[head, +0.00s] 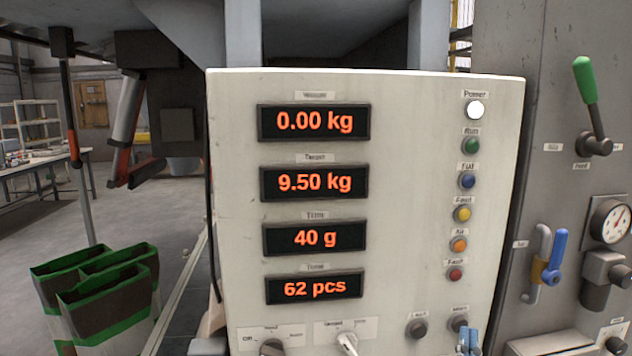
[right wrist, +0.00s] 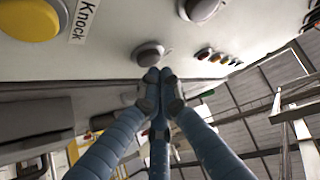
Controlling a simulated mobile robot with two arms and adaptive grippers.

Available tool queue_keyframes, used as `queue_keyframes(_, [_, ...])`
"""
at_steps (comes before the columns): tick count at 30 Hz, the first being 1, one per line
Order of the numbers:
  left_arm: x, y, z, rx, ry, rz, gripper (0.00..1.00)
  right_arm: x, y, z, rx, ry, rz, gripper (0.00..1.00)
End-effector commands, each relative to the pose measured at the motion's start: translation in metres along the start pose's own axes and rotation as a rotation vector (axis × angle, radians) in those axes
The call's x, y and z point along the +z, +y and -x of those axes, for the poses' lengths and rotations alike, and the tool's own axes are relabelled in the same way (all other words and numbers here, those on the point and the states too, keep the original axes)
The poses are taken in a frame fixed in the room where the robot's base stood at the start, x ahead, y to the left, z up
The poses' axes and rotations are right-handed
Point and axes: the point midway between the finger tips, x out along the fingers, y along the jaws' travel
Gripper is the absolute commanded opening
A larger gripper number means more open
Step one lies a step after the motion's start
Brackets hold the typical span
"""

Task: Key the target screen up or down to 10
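The target screen (head: 314,182) on the pale control panel (head: 400,130) reads 9.50 kg in orange digits. My right gripper (head: 468,340) is at the panel's lower right corner, just below a dark round button (head: 458,322). In the right wrist view its blue fingers (right wrist: 158,78) are drawn together with nothing between them, tips close to a grey round button (right wrist: 148,54); I cannot tell whether they touch it. Another grey button (head: 416,328) sits to the left; the labels over both are too small to read surely. My left gripper is not in view.
Other screens read 0.00 kg (head: 313,122), 40 g (head: 315,238) and 62 pcs (head: 315,289). Two selector knobs, one dark (head: 271,347) and one white (head: 347,343), are at lower left. A yellow button (right wrist: 30,20) labelled Knock shows in the wrist view. A blue valve handle (head: 556,258) stands right.

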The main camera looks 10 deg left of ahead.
Motion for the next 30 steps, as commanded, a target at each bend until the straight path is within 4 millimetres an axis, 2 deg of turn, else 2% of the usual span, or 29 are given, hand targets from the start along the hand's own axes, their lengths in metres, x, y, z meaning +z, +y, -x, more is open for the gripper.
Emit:
queue_keyframes(14, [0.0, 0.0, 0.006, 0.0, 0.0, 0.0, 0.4, -0.008, 0.0, 0.007, 0.0, 0.0, 0.0, 0.0])
queue_keyframes(30, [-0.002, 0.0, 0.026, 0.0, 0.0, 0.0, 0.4, -0.045, 0.0, 0.042, 0.0, 0.0, 0.001, 0.0])
